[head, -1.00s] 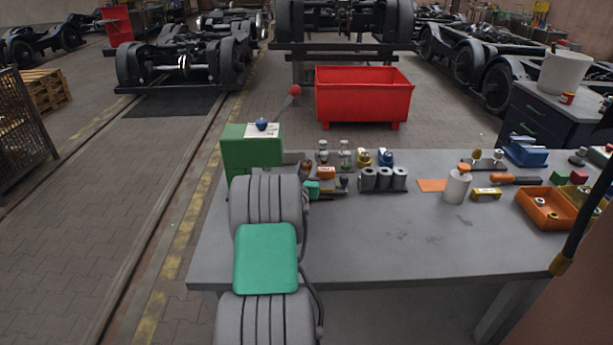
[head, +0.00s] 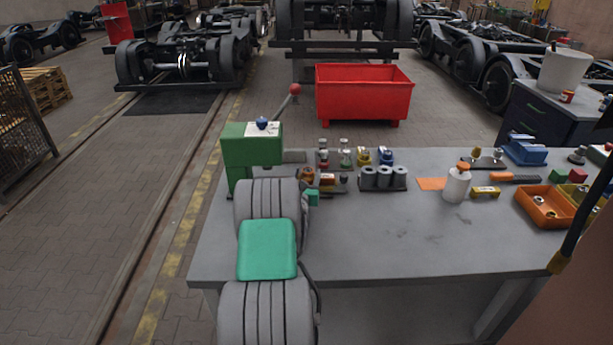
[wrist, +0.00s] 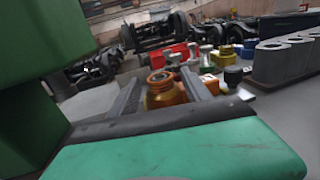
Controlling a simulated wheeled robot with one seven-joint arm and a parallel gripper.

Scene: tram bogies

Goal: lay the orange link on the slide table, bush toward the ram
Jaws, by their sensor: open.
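An orange link with a round, ringed bush-like top (wrist: 162,90) shows in the wrist view between and beyond my two open fingers; no grip on it is visible. The green press (head: 250,155) with a red-knobbed lever stands at the bench's left end. A grey plate (head: 294,157) beside it may be the slide table. The ram is not distinguishable.
A white bottle (head: 456,185) and an orange tray (head: 545,210) are farther right. The bench's front middle (head: 400,240) is clear.

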